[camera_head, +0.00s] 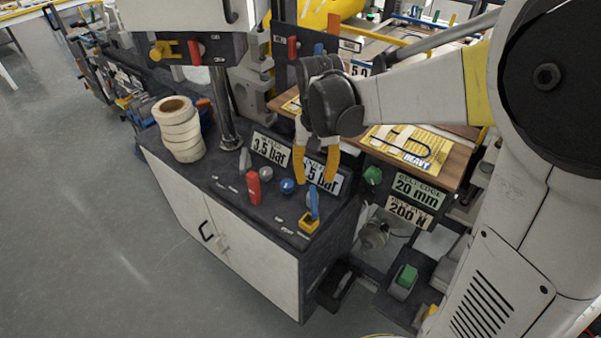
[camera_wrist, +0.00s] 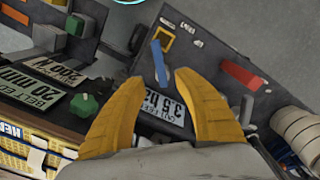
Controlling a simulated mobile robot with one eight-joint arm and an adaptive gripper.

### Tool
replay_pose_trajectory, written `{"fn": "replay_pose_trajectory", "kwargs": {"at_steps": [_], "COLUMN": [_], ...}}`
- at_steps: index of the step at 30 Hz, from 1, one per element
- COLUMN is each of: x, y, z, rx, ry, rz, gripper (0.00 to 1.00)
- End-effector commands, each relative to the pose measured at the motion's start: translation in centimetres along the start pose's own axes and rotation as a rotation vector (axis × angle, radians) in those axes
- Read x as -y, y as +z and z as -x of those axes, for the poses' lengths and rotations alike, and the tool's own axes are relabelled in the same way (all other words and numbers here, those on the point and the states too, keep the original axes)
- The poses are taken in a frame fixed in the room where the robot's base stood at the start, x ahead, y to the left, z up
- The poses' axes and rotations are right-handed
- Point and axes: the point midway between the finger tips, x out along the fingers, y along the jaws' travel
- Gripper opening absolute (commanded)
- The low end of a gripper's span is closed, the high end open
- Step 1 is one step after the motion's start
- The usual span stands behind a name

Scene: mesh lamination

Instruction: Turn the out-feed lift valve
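A blue lever (camera_head: 314,203) stands near a yellow square piece (camera_head: 309,223) at the right front of the dark cabinet top. In the wrist view, the blue lever (camera_wrist: 160,63) is just beyond the fingertips, roughly between them. An out-feed label reading 3.5 bar (camera_wrist: 165,105) shows between the fingers. My gripper (camera_head: 315,186), with yellow fingers, is open and empty, pointing down over this panel; it also shows in the wrist view (camera_wrist: 158,77). Contact with the lever cannot be told. A red lever (camera_head: 253,188) stands to the left, near another 3.5 bar label (camera_head: 271,150).
Blue (camera_head: 287,186) and grey (camera_head: 265,173) round knobs sit between the levers. A stack of tape rolls (camera_head: 178,130) stands at the cabinet's left end. Right of the cabinet are a green knob (camera_head: 373,176) and belt plates (camera_head: 418,190). The floor (camera_head: 100,220) at left is clear.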

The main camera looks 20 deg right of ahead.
Motion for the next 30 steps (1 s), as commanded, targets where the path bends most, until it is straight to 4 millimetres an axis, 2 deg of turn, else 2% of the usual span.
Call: {"fn": "replay_pose_trajectory", "kwargs": {"at_steps": [6, 12, 18, 26, 29, 30], "x": [0.0, 0.0, 0.0, 0.0, 0.0, 0.0], "y": [0.0, 0.0, 0.0, 0.0, 0.0, 0.0], "z": [-4.8, -8.1, -9.4, -9.4, -9.4, -9.4], "rx": [-0.002, -0.002, -0.002, -0.003, -0.003, -0.003], "ry": [0.000, -0.001, -0.001, -0.001, -0.001, -0.001], "rz": [0.001, 0.001, 0.001, 0.001, 0.001, 0.001], "gripper": [0.38, 0.38, 0.38, 0.38, 0.12, 0.00]}}
